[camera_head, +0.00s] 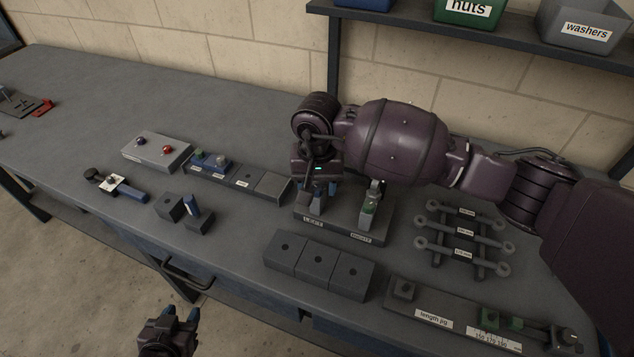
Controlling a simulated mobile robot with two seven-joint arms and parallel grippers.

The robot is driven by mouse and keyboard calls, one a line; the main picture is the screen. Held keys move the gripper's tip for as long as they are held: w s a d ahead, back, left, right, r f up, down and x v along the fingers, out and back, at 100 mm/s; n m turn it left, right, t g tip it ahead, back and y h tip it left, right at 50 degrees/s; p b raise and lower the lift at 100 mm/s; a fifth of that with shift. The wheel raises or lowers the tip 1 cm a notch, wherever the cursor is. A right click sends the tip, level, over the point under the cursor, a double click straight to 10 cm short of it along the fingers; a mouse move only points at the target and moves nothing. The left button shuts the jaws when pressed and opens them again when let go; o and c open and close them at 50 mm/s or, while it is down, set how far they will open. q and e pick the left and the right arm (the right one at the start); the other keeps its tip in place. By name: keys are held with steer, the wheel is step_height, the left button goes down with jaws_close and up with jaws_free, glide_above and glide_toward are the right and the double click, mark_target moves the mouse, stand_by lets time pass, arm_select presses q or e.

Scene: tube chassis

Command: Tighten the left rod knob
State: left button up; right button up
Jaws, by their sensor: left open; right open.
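The dark fixture base (337,229) stands on the bench, with a label reading LEFT at its left end and a second label at its right end. My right gripper (318,200) points down over the LEFT end, its jaws open. The left rod knob cannot be made out; my gripper and wrist cover that spot, and I cannot tell whether the fingers touch it. My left gripper (181,312) is open and empty in front of the bench's near edge, far from the fixture.
A rack of labelled rods (462,232) stands right of the fixture. Dark blocks (318,263) and a length jig (433,317) lie in front. A button box (156,152), a tray (228,176) and small tools lie left. A bin shelf (470,32) hangs behind.

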steer(key=c, duration=0.9)
arm_select(q)
steer(key=shift+s+f, duration=0.2)
steer(key=shift+s, duration=0.1)
arm_select(e)
steer(key=shift+c, duration=0.2)
arm_select(q)
steer(key=shift+f, duration=0.2)
arm_select(e)
steer(key=shift+m, duration=0.3)
steer(key=shift+m+b, duration=0.5)
steer(key=shift+m, duration=0.1)
steer(key=shift+m+b, duration=0.4)
steer(key=shift+m, duration=0.8)
steer(key=m, duration=0.4)
arm_select(q)
step_height(320, 180, down, 2)
steer(key=shift+f, duration=0.15)
arm_select(e)
steer(key=shift+m, duration=0.3)
arm_select(q)
steer(key=shift+s+f+b, duration=0.1)
steer(key=shift+s+b, duration=0.2)
